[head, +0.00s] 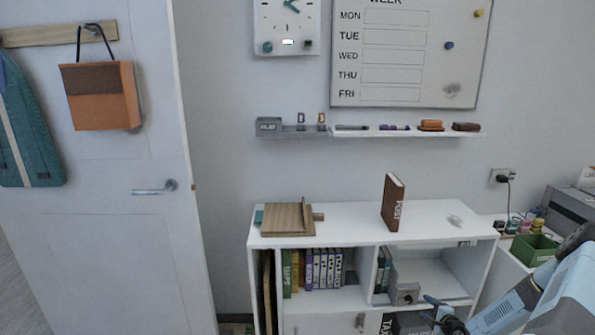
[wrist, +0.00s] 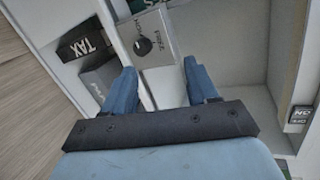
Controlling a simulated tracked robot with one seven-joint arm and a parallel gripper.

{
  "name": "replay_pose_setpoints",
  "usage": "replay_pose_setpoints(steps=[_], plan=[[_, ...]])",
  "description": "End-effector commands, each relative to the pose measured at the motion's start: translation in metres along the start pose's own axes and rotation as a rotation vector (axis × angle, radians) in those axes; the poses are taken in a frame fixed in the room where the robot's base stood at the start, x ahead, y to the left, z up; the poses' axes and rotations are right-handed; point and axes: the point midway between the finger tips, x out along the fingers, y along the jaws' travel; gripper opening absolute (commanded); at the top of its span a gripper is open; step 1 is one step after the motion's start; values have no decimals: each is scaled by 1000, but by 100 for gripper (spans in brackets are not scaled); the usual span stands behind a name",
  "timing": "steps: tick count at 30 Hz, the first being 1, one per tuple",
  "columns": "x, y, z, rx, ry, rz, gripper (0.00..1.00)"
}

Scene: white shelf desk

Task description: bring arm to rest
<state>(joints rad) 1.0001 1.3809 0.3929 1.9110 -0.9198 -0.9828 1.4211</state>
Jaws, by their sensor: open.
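My gripper (head: 446,312) is low at the front right of the white shelf desk (head: 345,222) in the head view, partly cut off by the lower edge. In the wrist view my gripper (wrist: 162,88) has its two blue fingers apart with nothing held between them. Beyond the fingers is a small grey box with a dark round knob (wrist: 150,45). The same grey box (head: 404,292) sits in the right open compartment in the head view. I cannot tell the exact gap between the fingers and the box.
A brown book (head: 392,203) stands on the desk top, and a wooden board (head: 288,219) lies at its left. A dark TAX binder (wrist: 84,42) is left of the fingers. A green bin (head: 532,249) stands at the right.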

Motion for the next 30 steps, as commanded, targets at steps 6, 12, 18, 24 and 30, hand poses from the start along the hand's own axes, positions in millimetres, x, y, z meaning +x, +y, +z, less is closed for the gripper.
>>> replay_pose_setpoints(steps=[6, 12, 18, 24, 30], plan=[[2, -52, 5, -206, -7, 127, 58], [-2, -99, 15, -381, -8, 235, 58], [-11, -147, 29, -547, -5, 334, 58], [-26, -196, 48, -701, 0, 426, 58], [-46, -244, 72, -841, 7, 509, 58]])
